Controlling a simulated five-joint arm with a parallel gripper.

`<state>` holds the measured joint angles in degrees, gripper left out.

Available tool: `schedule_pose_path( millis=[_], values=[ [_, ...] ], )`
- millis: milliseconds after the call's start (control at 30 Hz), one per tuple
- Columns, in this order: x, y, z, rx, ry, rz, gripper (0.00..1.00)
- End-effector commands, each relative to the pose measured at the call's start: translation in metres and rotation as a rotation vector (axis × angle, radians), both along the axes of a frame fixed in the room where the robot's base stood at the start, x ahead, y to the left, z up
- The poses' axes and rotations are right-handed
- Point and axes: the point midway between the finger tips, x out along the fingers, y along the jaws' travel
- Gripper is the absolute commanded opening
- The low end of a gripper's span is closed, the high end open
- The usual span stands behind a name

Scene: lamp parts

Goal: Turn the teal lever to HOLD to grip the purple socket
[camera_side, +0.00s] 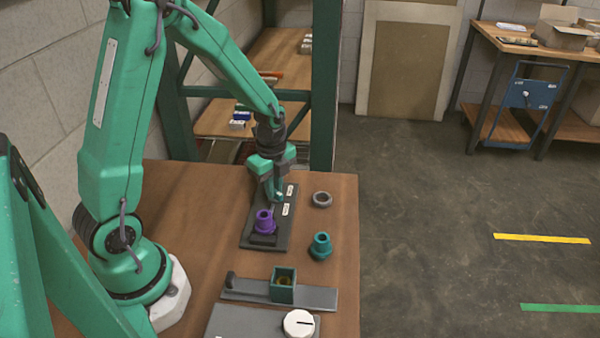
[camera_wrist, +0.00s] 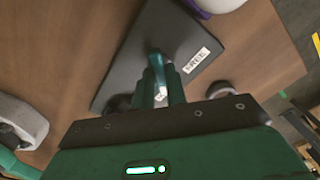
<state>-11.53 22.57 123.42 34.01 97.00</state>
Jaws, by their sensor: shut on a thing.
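The purple socket (camera_side: 264,222) stands upright at the near end of a dark grey plate (camera_side: 250,238). A little purple shows at the top edge of the wrist view. The teal lever (camera_wrist: 157,62) is on the plate, largely hidden by my fingers. My gripper (camera_side: 278,196) is over the far part of the plate, shut on the lever; its fingers (camera_wrist: 161,92) also show in the wrist view. A white FREE label (camera_wrist: 196,60) lies right beside the lever in that view. Two white labels show in the side view, too small to read.
A grey ring (camera_side: 322,199) and a teal collar (camera_side: 320,246) stand right of the plate. The table's right edge is close to these parts.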

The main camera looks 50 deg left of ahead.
Motion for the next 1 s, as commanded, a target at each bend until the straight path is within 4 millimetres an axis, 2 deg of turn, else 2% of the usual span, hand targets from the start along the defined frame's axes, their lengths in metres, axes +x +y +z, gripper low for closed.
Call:
schedule_pose_path(
  millis=[233, 667, 700, 800, 1000],
  values=[
    [0.0002, -0.0003, 0.0009, 0.000, -0.001, -0.083, 0.00],
    [0.0002, -0.0004, 0.0010, 0.000, 0.000, -0.098, 0.00],
    [0.0002, -0.0004, 0.0010, 0.000, 0.000, -0.098, 0.16],
    [0.0002, -0.0003, 0.0009, 0.000, 0.000, -0.097, 0.35],
    [0.0001, -0.0002, 0.0004, 0.000, 0.000, -0.095, 0.35]
  ],
)
